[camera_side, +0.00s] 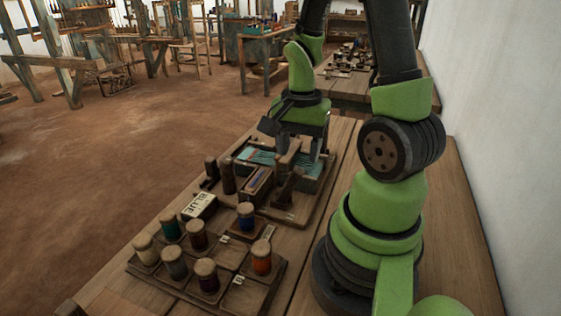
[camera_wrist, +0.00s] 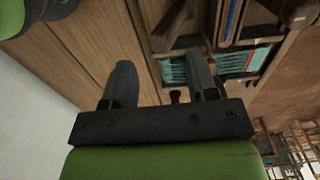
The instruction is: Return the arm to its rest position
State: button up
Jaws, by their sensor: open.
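My gripper (camera_side: 301,134) is at the far part of the wooden table (camera_side: 315,215), over the back of a small wooden loom tray (camera_side: 297,214) with teal threads (camera_side: 313,166). In the wrist view, my gripper's two dark fingers (camera_wrist: 162,84) are spread apart with nothing between them. One finger shows over bare table and the other over the teal threads (camera_wrist: 174,71). In the side view the fingertips are partly hidden among the loom parts, so I cannot tell whether they touch anything.
A rack (camera_side: 262,297) of several colored thread spools stands at the table's front left. A card marked BLUE (camera_side: 199,206) lies beside the loom tray. A white wall (camera_side: 500,120) runs along the right. Open floor (camera_side: 80,180) lies to the left, with looms behind.

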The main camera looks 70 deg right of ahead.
jog(key=s+a+r+n+t+y, duration=0.1)
jog(key=a+r+n+t, duration=0.6)
jog(key=a+r+n, duration=0.7)
notch_tip(320, 180, up, 2)
jog(key=shift+s+a+r+y, duration=0.2)
jog(key=shift+s+a+y, duration=0.1)
jog(key=shift+y, duration=0.2)
